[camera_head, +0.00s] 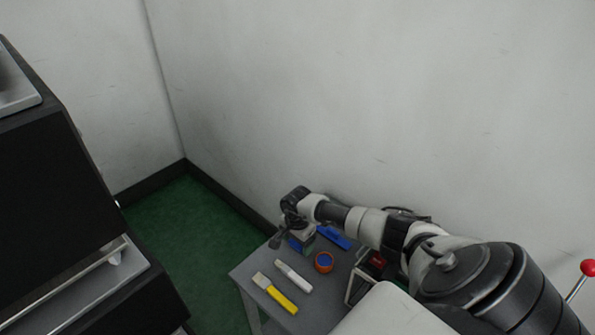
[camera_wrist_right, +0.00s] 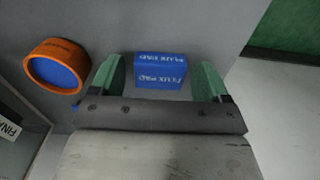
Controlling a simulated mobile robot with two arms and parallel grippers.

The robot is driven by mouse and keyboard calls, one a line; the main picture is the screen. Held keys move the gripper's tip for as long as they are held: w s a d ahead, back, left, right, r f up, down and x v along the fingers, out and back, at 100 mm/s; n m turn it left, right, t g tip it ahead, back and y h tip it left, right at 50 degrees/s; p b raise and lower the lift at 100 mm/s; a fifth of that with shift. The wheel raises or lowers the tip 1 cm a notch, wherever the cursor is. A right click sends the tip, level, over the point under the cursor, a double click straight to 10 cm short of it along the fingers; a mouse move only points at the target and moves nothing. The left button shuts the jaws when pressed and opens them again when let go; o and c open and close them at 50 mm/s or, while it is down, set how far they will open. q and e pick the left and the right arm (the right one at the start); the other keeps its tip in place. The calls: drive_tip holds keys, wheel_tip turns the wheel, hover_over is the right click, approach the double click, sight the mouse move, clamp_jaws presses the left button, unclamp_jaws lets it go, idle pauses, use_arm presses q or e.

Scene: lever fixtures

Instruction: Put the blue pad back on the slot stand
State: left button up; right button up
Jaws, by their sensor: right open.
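The blue pad (camera_wrist_right: 160,71), a small block lettered "FLUX PAD", shows between the two green fingers of my right gripper (camera_wrist_right: 160,80) in the wrist view. The fingers are open, with a gap on each side of the pad. In the head view my right gripper (camera_head: 293,242) is low over the far left part of the grey table (camera_head: 247,273), and partly hides the blue pad (camera_head: 295,244). I cannot tell for sure which thing is the slot stand; a pale-framed fixture (camera_head: 357,283) stands on the right, partly hidden by my arm. My left gripper is out of view.
An orange round tin with a blue top (camera_head: 323,262), a white-handled tool (camera_head: 293,275), a yellow-handled brush (camera_head: 275,293) and another blue item (camera_head: 333,237) lie on the table. A wall stands behind. A black cabinet (camera_head: 60,200) is at left; green floor lies between.

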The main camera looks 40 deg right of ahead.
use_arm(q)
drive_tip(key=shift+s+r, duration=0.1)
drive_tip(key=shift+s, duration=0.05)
use_arm(e)
drive_tip(key=shift+r, duration=0.1)
wheel_tip(320, 180, up, 3)
drive_tip(key=shift+f+p, duration=0.15)
drive_tip(key=shift+p, duration=0.25)
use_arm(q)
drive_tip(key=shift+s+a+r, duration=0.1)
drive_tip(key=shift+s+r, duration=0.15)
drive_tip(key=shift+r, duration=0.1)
use_arm(e)
wheel_tip(320, 180, up, 9)
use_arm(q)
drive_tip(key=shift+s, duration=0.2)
